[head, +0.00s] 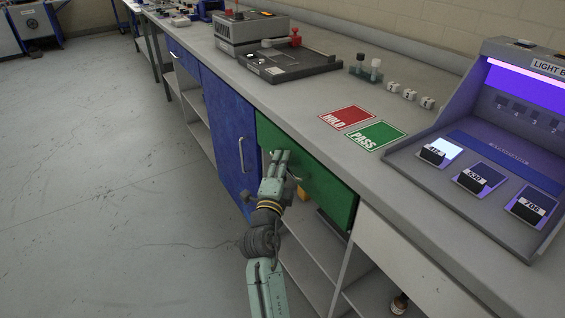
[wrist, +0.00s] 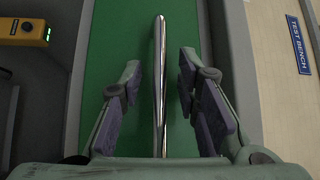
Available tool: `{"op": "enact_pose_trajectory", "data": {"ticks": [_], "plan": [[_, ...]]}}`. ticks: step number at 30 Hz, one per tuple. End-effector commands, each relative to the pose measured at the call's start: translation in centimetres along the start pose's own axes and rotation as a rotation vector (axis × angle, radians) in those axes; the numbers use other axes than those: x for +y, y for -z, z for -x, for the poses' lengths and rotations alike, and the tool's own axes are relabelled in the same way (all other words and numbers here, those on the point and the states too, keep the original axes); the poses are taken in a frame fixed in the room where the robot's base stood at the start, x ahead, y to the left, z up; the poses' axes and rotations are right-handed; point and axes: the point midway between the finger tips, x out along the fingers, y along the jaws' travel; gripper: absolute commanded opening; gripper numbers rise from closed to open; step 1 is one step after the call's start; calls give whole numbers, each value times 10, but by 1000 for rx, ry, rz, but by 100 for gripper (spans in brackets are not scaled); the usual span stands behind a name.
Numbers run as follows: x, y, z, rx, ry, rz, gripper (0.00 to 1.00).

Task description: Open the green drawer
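The green drawer (head: 325,190) sits under the counter edge, right of a blue door, and its front looks shut. My gripper (head: 278,156) is in front of it, near its left part. In the wrist view the green front (wrist: 175,20) fills the middle, and its shiny bar handle (wrist: 159,75) runs upright in the picture. My gripper (wrist: 160,90) is open, one finger on each side of the handle, with a visible gap to both pads. In the head view my gripper hides the drawer's handle.
The blue door (head: 230,130) has its own upright handle. Open shelves lie below the drawer. A yellow device (wrist: 25,32) with a green display is at the wrist view's upper left. On the counter (head: 310,105) are HOLD and PASS mats and a light booth (head: 500,150). The floor at left is clear.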

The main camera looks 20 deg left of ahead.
Motion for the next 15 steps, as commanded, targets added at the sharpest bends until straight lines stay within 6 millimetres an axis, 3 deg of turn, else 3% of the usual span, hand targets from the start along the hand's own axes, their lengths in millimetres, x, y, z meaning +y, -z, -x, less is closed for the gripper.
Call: {"op": "enact_pose_trajectory", "data": {"ticks": [6,15], "plan": [[0,0,0,0,0,0,28],[0,0,0,0,0,0,8]]}}
